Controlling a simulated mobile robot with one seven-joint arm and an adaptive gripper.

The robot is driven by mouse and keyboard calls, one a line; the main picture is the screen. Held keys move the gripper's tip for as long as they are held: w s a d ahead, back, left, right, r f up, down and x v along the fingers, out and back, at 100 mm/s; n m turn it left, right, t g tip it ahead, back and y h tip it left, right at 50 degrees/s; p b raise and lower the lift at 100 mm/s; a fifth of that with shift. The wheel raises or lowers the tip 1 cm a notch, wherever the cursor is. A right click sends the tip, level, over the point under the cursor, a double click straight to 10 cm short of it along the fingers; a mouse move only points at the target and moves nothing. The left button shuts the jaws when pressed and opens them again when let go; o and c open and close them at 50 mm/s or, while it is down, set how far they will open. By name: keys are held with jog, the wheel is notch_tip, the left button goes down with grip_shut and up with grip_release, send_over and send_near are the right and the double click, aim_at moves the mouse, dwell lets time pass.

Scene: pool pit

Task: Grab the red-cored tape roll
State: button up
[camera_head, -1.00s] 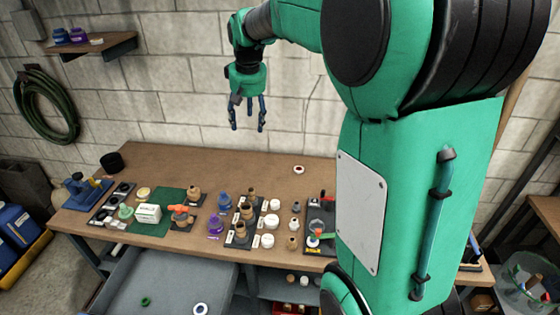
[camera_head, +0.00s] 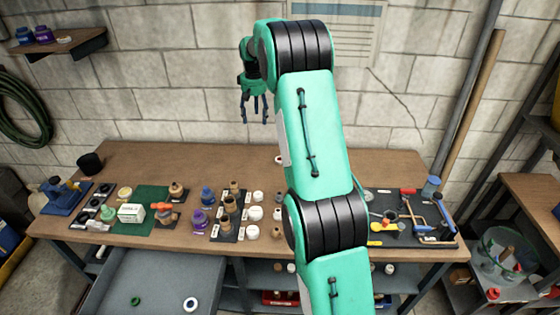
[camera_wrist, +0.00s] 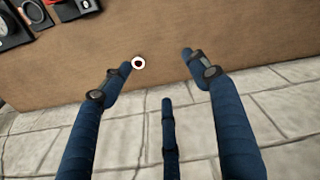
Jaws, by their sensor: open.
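The red-cored tape roll (camera_wrist: 138,63) is a small white ring with a dark red centre. It lies flat on the bare brown bench top. In the head view the roll (camera_head: 279,159) shows near the back of the bench, partly hidden by my arm. My gripper (camera_head: 254,118) hangs open and empty above the back of the bench, fingers down, up and left of the roll in that picture. In the wrist view the fingers of my gripper (camera_wrist: 158,68) are spread, with the roll beside the left fingertip. They look well above it.
The workbench (camera_head: 230,160) is clear at the back. Jars, brushes and small parts crowd its front. A grey drawer (camera_head: 160,275) stands open below with a green ring (camera_head: 135,301) and a white ring (camera_head: 190,304). A tool tray (camera_head: 410,215) lies right, a block wall (camera_head: 180,110) behind.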

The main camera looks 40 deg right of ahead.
jog(key=w+d+f+g+p, duration=0.1)
jog(key=d+f, duration=1.4)
jog(key=f, duration=0.3)
jog(key=shift+d+f+m+y, duration=0.25)
jog(key=shift+d+m+y, duration=0.05)
jog(key=shift+d+m, duration=0.1)
jog(key=shift+w, duration=0.1)
jog(key=shift+a+f, duration=0.1)
jog(key=shift+f, duration=4.2)
jog(key=shift+f, duration=0.15)
jog(key=shift+a+f, duration=0.15)
jog(key=shift+f, duration=2.3)
jog(key=shift+c, duration=0.5)
